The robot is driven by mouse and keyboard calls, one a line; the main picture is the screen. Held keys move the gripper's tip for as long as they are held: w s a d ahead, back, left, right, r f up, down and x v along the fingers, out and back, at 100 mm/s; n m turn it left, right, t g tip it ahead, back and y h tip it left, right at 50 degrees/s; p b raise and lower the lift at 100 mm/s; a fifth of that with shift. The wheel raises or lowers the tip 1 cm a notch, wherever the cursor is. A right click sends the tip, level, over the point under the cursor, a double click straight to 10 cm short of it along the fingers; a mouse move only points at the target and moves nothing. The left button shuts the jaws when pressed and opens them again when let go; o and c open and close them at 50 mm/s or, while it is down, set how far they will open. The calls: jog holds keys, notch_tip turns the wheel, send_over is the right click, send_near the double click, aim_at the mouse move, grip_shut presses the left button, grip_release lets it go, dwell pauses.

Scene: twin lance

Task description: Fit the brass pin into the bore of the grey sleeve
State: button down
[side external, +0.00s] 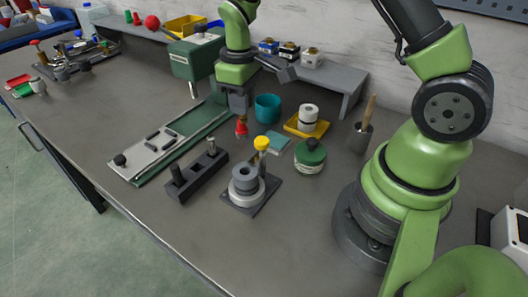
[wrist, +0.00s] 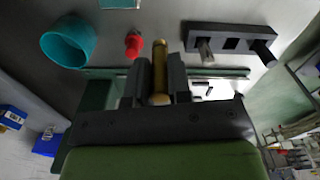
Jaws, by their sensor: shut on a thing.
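The brass pin (wrist: 160,66) is clamped between the two dark fingers of my gripper (wrist: 156,72) in the wrist view, lying along the fingers. In the side view my gripper (side external: 239,106) points down above the bench, to the left of and behind the grey sleeve. The pin is hard to make out there. The grey sleeve (side external: 245,182) stands upright on a dark base plate, its dark bore open at the top. It is apart from the pin and does not show in the wrist view.
A dark slotted block (side external: 196,179) with upright pegs stands left of the sleeve. A yellow-topped post (side external: 262,144) is just behind the sleeve. A red-topped piece (wrist: 133,44), a teal cup (side external: 267,107) and a green round container (side external: 311,157) are nearby. The front bench strip is clear.

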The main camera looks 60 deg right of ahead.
notch_tip(320, 180, down, 9)
jog(key=shift+r, duration=0.2)
dwell(0.3)
jog(key=c, duration=1.1)
grip_release()
jog(key=shift+f, duration=0.15)
jog(key=shift+o, duration=0.2)
